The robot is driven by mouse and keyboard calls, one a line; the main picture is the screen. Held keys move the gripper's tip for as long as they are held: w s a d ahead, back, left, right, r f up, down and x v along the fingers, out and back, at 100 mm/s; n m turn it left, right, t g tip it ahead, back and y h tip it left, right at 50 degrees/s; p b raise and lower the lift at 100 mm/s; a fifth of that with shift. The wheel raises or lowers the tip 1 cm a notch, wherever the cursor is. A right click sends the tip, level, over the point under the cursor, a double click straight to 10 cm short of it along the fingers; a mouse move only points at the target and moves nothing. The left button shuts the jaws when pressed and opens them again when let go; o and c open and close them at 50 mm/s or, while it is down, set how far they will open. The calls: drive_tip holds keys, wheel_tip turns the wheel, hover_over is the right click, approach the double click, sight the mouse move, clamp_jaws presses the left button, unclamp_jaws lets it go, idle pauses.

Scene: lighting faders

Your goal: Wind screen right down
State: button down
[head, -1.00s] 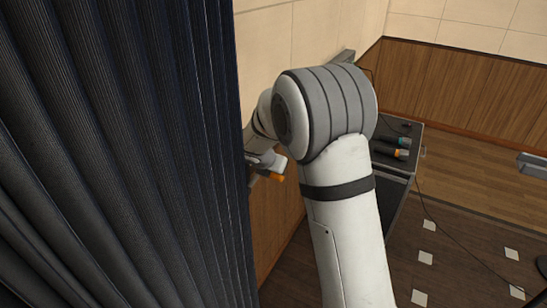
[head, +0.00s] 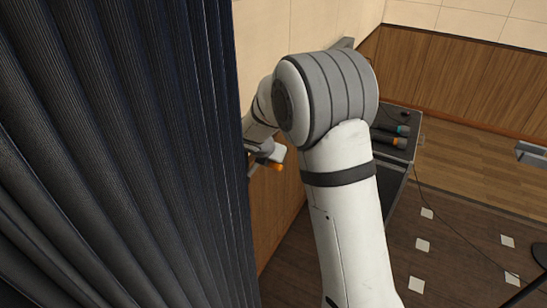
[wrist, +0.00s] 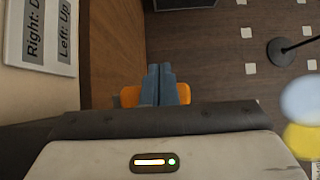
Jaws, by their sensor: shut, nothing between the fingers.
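My gripper (wrist: 161,70) shows in the wrist view with its two blue-grey fingers shut together and nothing between them. An orange part (wrist: 130,96) shows on both sides of the fingers; I cannot tell whether it is a handle behind them or part of my gripper. In the head view a small orange end (head: 277,167) shows by my gripper, close to the wood-panelled wall. A wall sign (wrist: 40,32) at the upper left of the wrist view reads "Right: D…" and "Left: Up", partly cut off. I cannot make out the screen or its winder.
A dark pleated curtain (head: 110,150) fills the left of the head view and borders my gripper. A dark case or table (head: 400,118) with microphones (head: 388,139) stands behind my arm. The wrist view shows a round stand base (wrist: 281,52) and blurred blue and yellow shapes (wrist: 303,98).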

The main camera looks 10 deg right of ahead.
idle(0.4)
drive_tip(key=r+p, duration=0.1)
drive_tip(key=s+r+p, duration=0.1)
drive_tip(key=r, duration=0.1)
drive_tip(key=a+r+p, duration=0.1)
drive_tip(key=shift+s+r+p, duration=0.2)
drive_tip(key=shift+r+p, duration=0.05)
drive_tip(key=shift+p, duration=0.1)
wheel_tip(320, 180, up, 8)
drive_tip(key=w+d+b, duration=0.2)
drive_tip(key=w, duration=0.1)
drive_tip(key=s+a+r+m+g+b, duration=0.1)
drive_tip(key=s+a+m+b, duration=0.2)
drive_tip(key=m, duration=0.9)
drive_tip(key=s+a+m+y+b, duration=0.1)
drive_tip(key=s+m+b, duration=0.35)
drive_tip(key=m, duration=0.75)
drive_tip(key=s+a+r+m+g+b, duration=0.1)
drive_tip(key=s+a+m+b, duration=0.15)
drive_tip(key=m+b, duration=0.65)
drive_tip(key=w+d+f+m+p, duration=0.1)
drive_tip(key=w+f+p, duration=0.1)
drive_tip(key=f, duration=0.4)
drive_tip(key=w+d+f+m+p, duration=0.2)
drive_tip(key=w+f+p, duration=0.1)
drive_tip(key=f, duration=0.3)
drive_tip(key=shift+w+d+f+p, duration=0.15)
drive_tip(key=shift+w+f+p, duration=0.15)
drive_tip(key=shift+w+f, duration=0.15)
